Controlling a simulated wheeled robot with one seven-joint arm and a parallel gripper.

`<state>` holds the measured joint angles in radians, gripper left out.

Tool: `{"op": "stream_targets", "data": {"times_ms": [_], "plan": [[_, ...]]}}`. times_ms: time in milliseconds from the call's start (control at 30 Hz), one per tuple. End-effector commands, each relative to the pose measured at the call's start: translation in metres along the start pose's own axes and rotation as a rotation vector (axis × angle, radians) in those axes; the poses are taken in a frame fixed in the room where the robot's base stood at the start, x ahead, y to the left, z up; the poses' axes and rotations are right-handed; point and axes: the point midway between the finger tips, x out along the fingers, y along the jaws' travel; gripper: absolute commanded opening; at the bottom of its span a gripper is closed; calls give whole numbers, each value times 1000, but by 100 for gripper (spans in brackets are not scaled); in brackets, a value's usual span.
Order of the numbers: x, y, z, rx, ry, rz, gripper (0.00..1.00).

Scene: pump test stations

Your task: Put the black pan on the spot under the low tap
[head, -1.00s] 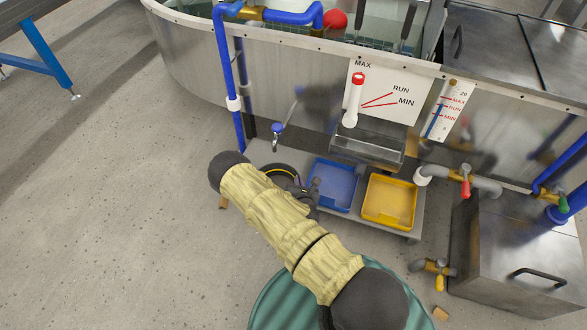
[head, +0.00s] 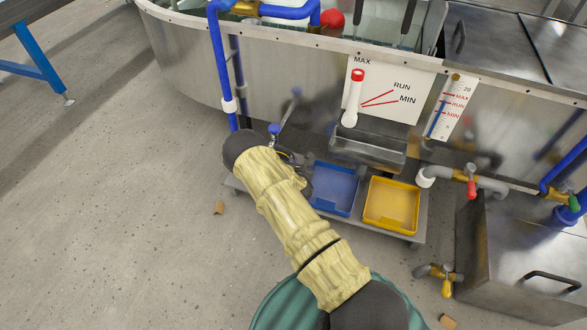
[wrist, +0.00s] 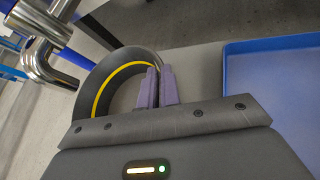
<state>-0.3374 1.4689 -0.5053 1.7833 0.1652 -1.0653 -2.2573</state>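The black pan (wrist: 98,82) is round with a yellow line inside its rim. In the wrist view it lies ahead and left of my gripper (wrist: 158,78). The purple fingers are close together on its right rim, with the wall seemingly between them. In the head view my arm hides most of the pan and my gripper (head: 298,164). The low tap (head: 274,131) has a blue handle and stands by the tank's wall, just beyond my wrist. Its metal pipework (wrist: 42,42) shows at upper left in the wrist view, close to the pan. The spot under it is hidden.
A blue tray (head: 334,188) and a yellow tray (head: 391,205) stand on the low shelf (head: 350,227) right of my gripper. The blue tray (wrist: 275,100) is close in the wrist view. A steel trough (head: 368,150) is behind them. Open floor lies left.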

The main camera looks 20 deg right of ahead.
Motion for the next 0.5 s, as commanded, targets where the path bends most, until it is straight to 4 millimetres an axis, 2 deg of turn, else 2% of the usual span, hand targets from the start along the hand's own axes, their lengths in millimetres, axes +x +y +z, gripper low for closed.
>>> {"op": "stream_targets", "data": {"times_ms": [33,200,500], "plan": [[4,-3,-8,2,-1,0,0],[13,-8,-25,2,-2,0,0],[13,-8,-25,0,-2,1,0]]}}
